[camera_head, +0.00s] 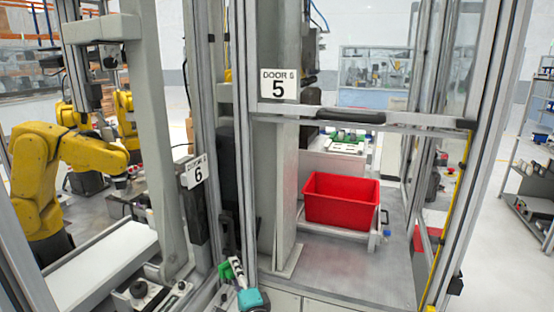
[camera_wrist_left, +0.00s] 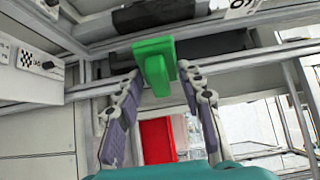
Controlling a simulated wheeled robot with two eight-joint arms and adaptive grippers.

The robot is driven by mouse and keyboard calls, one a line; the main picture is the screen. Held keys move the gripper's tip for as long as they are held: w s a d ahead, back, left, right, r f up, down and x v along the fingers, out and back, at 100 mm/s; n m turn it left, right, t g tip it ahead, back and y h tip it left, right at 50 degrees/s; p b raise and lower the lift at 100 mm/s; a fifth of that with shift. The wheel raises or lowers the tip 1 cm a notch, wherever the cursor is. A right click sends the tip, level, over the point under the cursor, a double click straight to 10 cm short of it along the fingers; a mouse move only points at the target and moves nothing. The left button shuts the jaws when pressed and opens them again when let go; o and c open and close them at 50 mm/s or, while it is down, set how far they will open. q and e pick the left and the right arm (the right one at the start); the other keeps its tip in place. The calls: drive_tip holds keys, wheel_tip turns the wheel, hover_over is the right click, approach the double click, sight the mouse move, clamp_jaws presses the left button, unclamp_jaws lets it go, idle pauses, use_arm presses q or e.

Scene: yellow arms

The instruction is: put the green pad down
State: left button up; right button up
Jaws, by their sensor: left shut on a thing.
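The green pad (camera_wrist_left: 155,58) is between the fingertips of my left gripper (camera_wrist_left: 161,80) in the left wrist view. It has a wide top and a narrower part hanging down between the fingers. The left gripper is shut on it. In the head view my left gripper (camera_head: 233,266) is at the bottom centre, in front of the door frames, with a bit of the green pad (camera_head: 225,271) showing at its left. The gripper hides part of the pad there. My right gripper is not in view.
A red crate (camera_head: 341,208) stands inside the cell behind door 5 (camera_head: 279,85); it also shows in the left wrist view (camera_wrist_left: 157,141). Yellow robot arms (camera_head: 65,165) stand at left.

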use_arm(q)
drive_tip(key=w+a+f+m+t+h, duration=0.1)
drive_tip(key=a+f+m+h, duration=0.3)
drive_tip(key=a+f+h, duration=0.1)
drive_tip(key=shift+a+f+m+t+h, duration=0.35)
drive_tip(key=shift+a+h, duration=0.35)
drive_tip(key=shift+h, duration=0.5)
